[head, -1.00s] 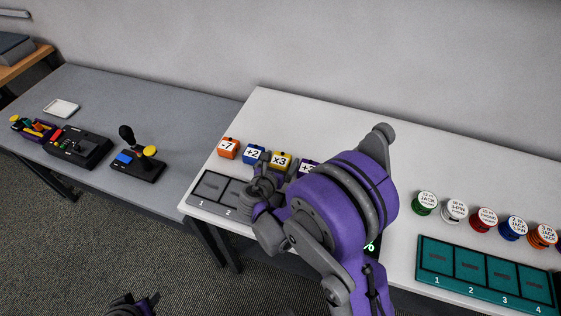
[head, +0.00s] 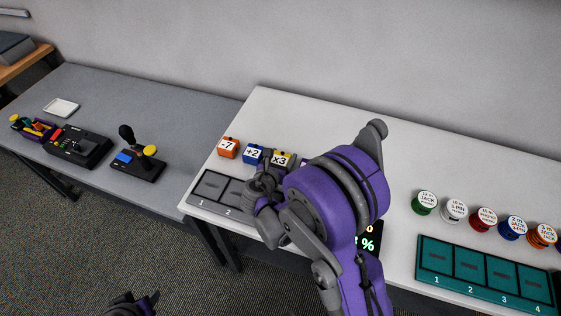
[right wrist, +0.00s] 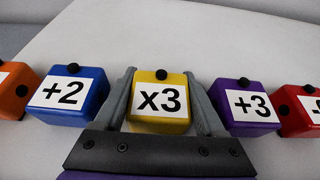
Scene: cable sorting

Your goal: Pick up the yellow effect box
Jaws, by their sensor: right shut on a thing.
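The yellow effect box (right wrist: 161,124), labelled "x3", stands between the fingers of my right gripper (right wrist: 163,105) in the right wrist view. The fingers are shut on its two sides. In the head view the yellow box (head: 283,153) shows only in part behind my right gripper (head: 266,180), in the row on the white table. I cannot tell whether it is clear of the table. My left gripper (head: 134,304) is at the bottom edge of the head view, apart from everything; its jaw opening is unclear.
The blue "+2" box (right wrist: 70,110) is close on the left and the purple "+3" box (right wrist: 246,123) close on the right. An orange "-7" box (head: 228,147) is farther left. A grey numbered tray (head: 196,201) lies in front. Coloured spools and a teal tray (head: 428,280) are at right.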

